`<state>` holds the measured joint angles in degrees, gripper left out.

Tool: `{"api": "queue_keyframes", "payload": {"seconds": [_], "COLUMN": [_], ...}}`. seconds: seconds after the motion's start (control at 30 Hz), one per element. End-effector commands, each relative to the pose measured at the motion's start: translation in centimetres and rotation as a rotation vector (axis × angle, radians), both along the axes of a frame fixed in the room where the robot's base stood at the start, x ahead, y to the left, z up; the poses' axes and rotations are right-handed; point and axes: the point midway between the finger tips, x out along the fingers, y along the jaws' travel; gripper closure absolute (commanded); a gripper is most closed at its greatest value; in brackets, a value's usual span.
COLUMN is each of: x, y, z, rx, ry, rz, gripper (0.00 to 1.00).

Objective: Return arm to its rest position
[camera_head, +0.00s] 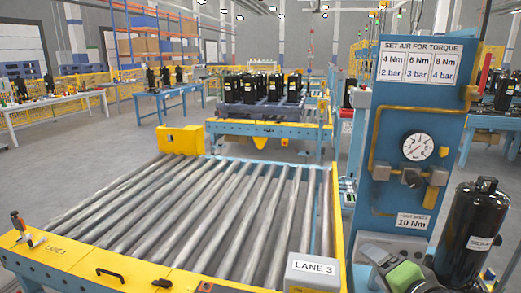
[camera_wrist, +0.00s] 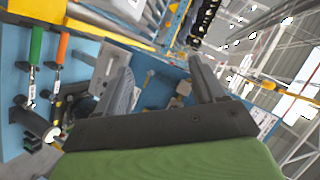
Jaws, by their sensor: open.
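My gripper (camera_wrist: 160,78) shows in the wrist view with its two grey fingers spread wide apart. Nothing is between them. The wrist view is tilted, with a blue tool panel beyond the fingers and the hall roof at the right. In the head view a green part of my arm (camera_head: 405,276) shows low at the right, in front of the blue torque station (camera_head: 400,130) and beside a black compressor (camera_head: 472,225). The fingers cannot be made out clearly there.
The empty roller conveyor (camera_head: 205,215) marked Lane 3 fills the middle foreground. A pallet of black compressors (camera_head: 262,88) stands behind it. Screwdrivers with green (camera_wrist: 36,45) and orange (camera_wrist: 62,47) handles hang left in the wrist view. Open grey floor lies left of the conveyor.

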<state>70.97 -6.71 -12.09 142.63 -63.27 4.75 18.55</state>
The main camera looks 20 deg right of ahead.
Motion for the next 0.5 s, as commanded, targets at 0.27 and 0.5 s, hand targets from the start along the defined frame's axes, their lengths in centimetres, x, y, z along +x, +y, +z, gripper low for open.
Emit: {"api": "queue_keyframes", "payload": {"seconds": [0.27, 0.5], "x": [-0.2, -5.6], "y": [12.9, 18.2], "z": [-4.1, -5.4], "rx": [-0.319, -0.607], "ry": [0.379, 0.602], "rz": [0.468, 0.735], "gripper": [0.31, 0.31]}}
